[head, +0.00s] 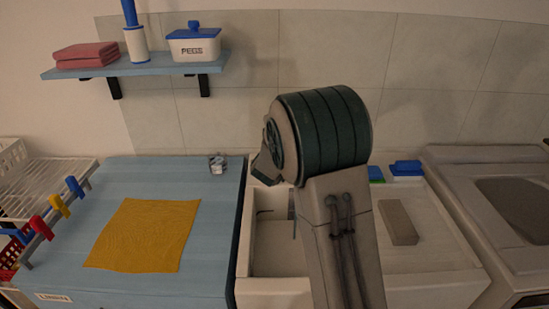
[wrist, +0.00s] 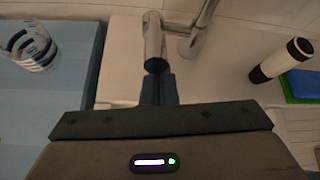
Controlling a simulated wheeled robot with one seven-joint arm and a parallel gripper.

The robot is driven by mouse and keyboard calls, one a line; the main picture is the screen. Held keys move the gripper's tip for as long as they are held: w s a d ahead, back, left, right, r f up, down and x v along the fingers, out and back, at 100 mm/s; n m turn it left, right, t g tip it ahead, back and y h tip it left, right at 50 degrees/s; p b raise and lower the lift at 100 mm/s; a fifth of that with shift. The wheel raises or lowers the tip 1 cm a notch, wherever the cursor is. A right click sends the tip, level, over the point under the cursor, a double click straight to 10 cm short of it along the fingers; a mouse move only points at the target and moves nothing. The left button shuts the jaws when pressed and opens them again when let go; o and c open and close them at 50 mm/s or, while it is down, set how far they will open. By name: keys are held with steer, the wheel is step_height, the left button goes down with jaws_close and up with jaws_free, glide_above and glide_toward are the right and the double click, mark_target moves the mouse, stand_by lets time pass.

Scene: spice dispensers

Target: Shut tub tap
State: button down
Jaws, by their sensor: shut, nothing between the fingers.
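The chrome tap shows at the top middle of the wrist view, with its spout (wrist: 153,45) pointing toward the camera and its body (wrist: 193,42) just to the right. My gripper (wrist: 158,86) has its dark fingers together and empty, directly below the spout end in the picture. I cannot tell whether they touch it. The tap's lever is not clear, and no water stream is plain to see. In the head view the white tub (head: 270,291) is partly covered by my arm, which also hides the tap and my fingers.
A striped clear glass (head: 217,164) stands at the back of the blue counter (head: 215,215), also in the wrist view (wrist: 34,50). A yellow cloth (head: 145,235) lies there. Right of the tap are a black-and-white cylinder (wrist: 282,60) and a blue sponge (wrist: 304,84). A shelf (head: 135,65) hangs above.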

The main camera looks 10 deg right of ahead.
steer(key=shift+w+d+r+g+p, duration=0.1)
steer(key=shift+w+r+g+p, duration=0.2)
steer(key=shift+r+p, duration=0.7)
steer(key=shift+w+r+g+p, duration=0.3)
steer(key=shift+r+p, duration=0.25)
steer(key=shift+p, duration=0.85)
steer(key=shift+r, duration=0.1)
step_height(320, 180, down, 4)
steer(key=s+b, duration=0.2)
steer(key=b, duration=0.3)
steer(key=p+v, duration=0.2)
steer(key=v, duration=0.7)
steer(key=shift+d+r, duration=0.25)
steer(key=shift+r, duration=0.25)
steer(key=shift+s, duration=0.15)
